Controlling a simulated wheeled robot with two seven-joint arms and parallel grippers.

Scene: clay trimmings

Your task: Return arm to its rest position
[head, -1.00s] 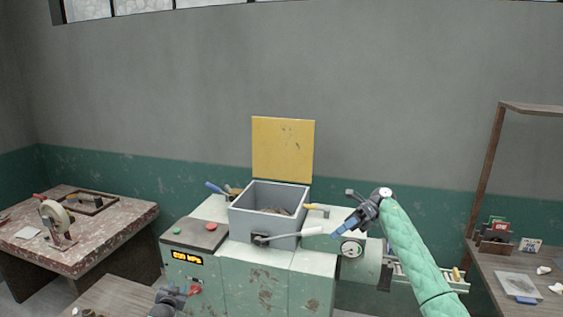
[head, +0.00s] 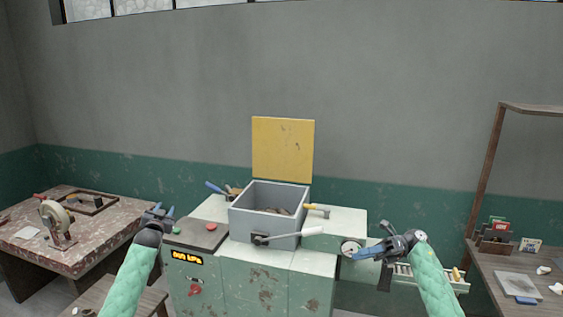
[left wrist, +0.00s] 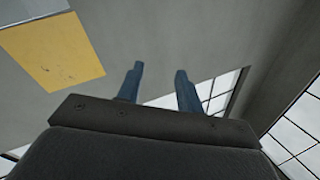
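My left gripper (head: 158,213) is raised at the left of the green machine (head: 265,285), beside its dark control panel. In the left wrist view its two blue fingers (left wrist: 158,88) stand apart with nothing between them. My right gripper (head: 368,252) is in front of the machine's right part, near the round gauge (head: 350,248). Its blue fingers point left; from this angle I cannot tell whether they are apart. The grey hopper box (head: 265,233) on the machine has its yellow lid (head: 283,147) standing up open, with brownish clay inside.
A worn table (head: 110,245) with a tape-like wheel (head: 56,217) stands at the left. A wooden bench (head: 125,297) is at the lower left, near my left arm. A shelved table (head: 500,265) stands at the right.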

